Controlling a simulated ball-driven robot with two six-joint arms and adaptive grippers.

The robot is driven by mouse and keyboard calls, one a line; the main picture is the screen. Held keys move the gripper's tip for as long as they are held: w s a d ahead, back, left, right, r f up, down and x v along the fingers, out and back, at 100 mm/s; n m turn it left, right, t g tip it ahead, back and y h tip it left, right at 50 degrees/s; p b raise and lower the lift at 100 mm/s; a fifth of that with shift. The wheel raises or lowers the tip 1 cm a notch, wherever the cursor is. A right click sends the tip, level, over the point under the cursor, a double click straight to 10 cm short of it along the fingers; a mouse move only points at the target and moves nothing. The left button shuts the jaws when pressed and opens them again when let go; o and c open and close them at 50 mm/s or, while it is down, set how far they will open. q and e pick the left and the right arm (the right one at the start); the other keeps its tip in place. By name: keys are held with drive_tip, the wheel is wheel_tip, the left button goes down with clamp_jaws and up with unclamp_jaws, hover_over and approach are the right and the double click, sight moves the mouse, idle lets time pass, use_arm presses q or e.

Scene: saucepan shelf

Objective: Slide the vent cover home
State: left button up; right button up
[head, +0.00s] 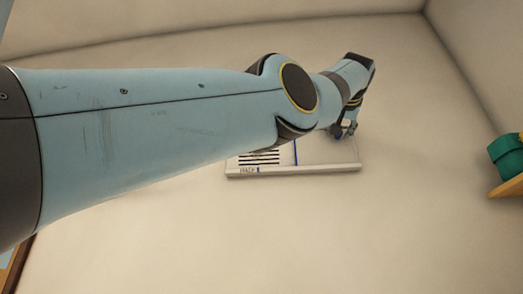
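A white vent panel (318,169) is fixed or lying against the pale surface in the middle. Black slats (262,157) show on its left part, with small lettering below them. A thin blue line (295,153) runs up the panel right of the slats. My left arm crosses from the left and hides the panel's upper left part. My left gripper (345,131) is at the panel's right part, pointing down toward it. Something small and dark blue shows at its fingertips, but contact and finger opening are unclear. I cannot make out the cover's edges. My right gripper is out of view.
A teal object (507,154) sits on a wooden shelf (508,187) at the right edge. A wooden edge (14,262) shows at the lower left. The pale surface below and right of the panel is clear.

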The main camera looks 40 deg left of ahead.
use_arm(q)
drive_tip(key=shift+o, duration=1)
drive_tip(key=shift+f, duration=0.1)
drive_tip(key=b+v, duration=0.3)
drive_tip(key=v, duration=0.2)
drive_tip(key=shift+b, duration=0.3)
drive_tip(key=shift+f, duration=0.15)
